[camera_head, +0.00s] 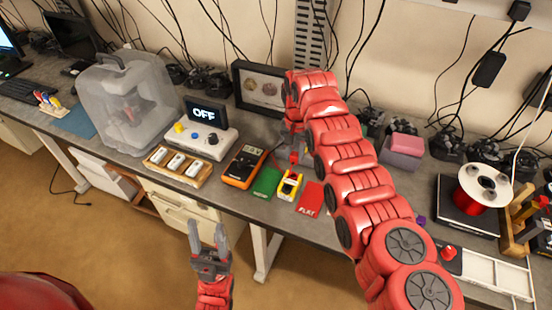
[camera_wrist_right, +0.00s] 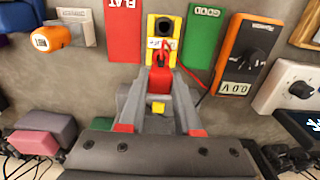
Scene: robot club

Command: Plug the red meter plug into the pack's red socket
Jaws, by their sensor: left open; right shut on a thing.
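The yellow pack (camera_head: 289,186) sits on the bench between a green card and a red card. In the right wrist view the pack (camera_wrist_right: 151,28) has a black round part on its far half. My right gripper (camera_wrist_right: 160,74) is shut on the red meter plug (camera_wrist_right: 158,82), at the pack's near end. The fingers hide the red socket, and I cannot tell whether the plug touches it. The orange meter (camera_head: 243,167) lies left of the pack and reads 0.0 V in the wrist view (camera_wrist_right: 248,55). My left gripper (camera_head: 208,245) is open and empty, in front of the bench.
The green card (camera_head: 267,181) and red FLAT card (camera_head: 309,198) flank the pack closely. Pink and grey blocks (camera_head: 402,150) and a red spool (camera_head: 480,188) are right.

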